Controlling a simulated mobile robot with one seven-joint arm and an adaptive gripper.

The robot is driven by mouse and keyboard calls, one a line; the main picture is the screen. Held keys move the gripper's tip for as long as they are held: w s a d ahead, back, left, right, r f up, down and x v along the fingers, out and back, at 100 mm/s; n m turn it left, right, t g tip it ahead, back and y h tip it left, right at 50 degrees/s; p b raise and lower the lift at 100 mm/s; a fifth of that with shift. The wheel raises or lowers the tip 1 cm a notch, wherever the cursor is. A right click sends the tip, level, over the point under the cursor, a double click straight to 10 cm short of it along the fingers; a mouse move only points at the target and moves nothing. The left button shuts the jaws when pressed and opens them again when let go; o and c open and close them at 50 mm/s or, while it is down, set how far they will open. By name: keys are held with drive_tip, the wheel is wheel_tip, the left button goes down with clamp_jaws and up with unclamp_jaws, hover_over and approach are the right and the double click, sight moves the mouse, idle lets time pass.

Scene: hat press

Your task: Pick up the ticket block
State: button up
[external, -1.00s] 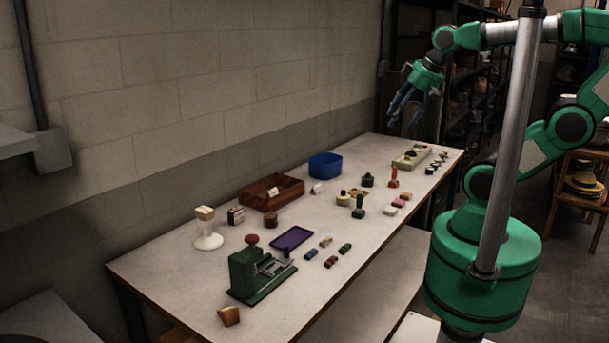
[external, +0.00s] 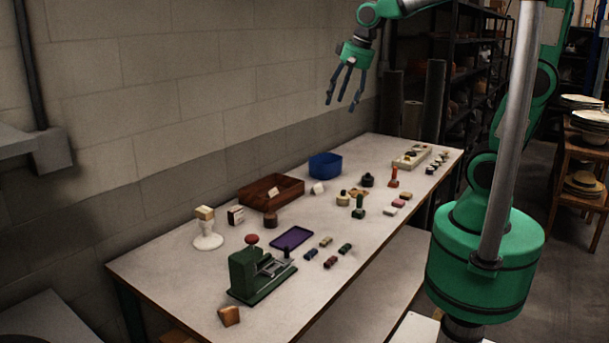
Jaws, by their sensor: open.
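I cannot tell for sure which small item is the ticket block. A dark block with a pale face (external: 236,215) stands at the left back of the table, and a small white card-like piece (external: 317,188) stands in front of the blue bin. A brown wooden block (external: 229,315) lies at the near left corner. My gripper (external: 343,101) is open and empty, with its fingers pointing down. It hangs high above the back of the table, over the blue bin's side, apart from everything.
The long table (external: 190,305) runs along the wall. It holds a green press (external: 248,277), a purple tray (external: 292,238), a wooden crate (external: 272,196), a blue bin (external: 324,165), a white stand (external: 208,238) and several small blocks and stamps. The front left edge is mostly clear.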

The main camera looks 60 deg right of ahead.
drive_tip(key=w+a+f+m+g+p, duration=0.1)
drive_tip(key=w+a+f+m+p, duration=0.2)
drive_tip(key=w, duration=0.7)
drive_tip(key=m+g+p, duration=0.3)
drive_tip(key=m+p, duration=0.1)
drive_tip(key=m, duration=0.5)
hover_over(237, 209)
wheel_tip(237, 209, down, 26)
drive_tip(key=shift+f, duration=0.2)
drive_tip(key=shift+f, duration=4.15)
drive_tip(key=shift+f, duration=0.1)
